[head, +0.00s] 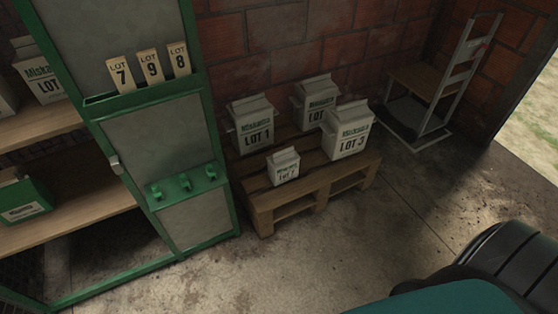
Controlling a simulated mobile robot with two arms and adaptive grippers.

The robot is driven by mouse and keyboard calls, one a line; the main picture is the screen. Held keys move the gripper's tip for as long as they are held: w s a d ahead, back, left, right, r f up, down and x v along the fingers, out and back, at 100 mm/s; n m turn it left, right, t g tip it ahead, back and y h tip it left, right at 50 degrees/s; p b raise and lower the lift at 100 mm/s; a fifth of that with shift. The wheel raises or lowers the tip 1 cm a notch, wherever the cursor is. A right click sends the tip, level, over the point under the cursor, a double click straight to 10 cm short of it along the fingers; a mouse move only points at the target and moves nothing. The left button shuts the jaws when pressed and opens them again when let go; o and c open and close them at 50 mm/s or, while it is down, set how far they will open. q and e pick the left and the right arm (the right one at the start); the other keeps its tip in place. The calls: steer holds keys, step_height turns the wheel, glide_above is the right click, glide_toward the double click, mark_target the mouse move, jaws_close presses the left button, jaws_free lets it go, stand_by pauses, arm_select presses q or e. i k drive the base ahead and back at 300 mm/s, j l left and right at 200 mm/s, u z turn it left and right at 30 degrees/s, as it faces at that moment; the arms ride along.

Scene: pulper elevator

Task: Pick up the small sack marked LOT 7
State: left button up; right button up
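The small white sack (283,167) stands upright at the front left of a wooden pallet (315,186). Its small lettering seems to read Lot 7. Larger white sacks stand around it on the pallet: LOT 1 (254,126) behind to the left, LOT 3 (349,133) to the right, and one at the back (316,102) whose number is partly hidden by LOT 3. Neither of my grippers shows in the head view.
A green-framed cabinet (190,120) with tags LOT 7, 9 and 8 (149,66) stands left of the pallet. Wooden shelves (50,123) are beyond it. A hand truck (440,80) stands at the back right by an opening. The concrete floor (310,255) in front is clear.

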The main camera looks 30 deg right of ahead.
mark_target(284, 165)
steer(key=i+l+u, duration=0.2)
steer(key=l, duration=0.4)
steer(key=i+l+u, duration=0.2)
steer(key=l, duration=0.4)
steer(key=l+u, duration=0.2)
steer(key=l, duration=0.45)
steer(key=i+l+u, duration=0.2)
steer(key=l, duration=0.45)
steer(key=k, duration=0.1)
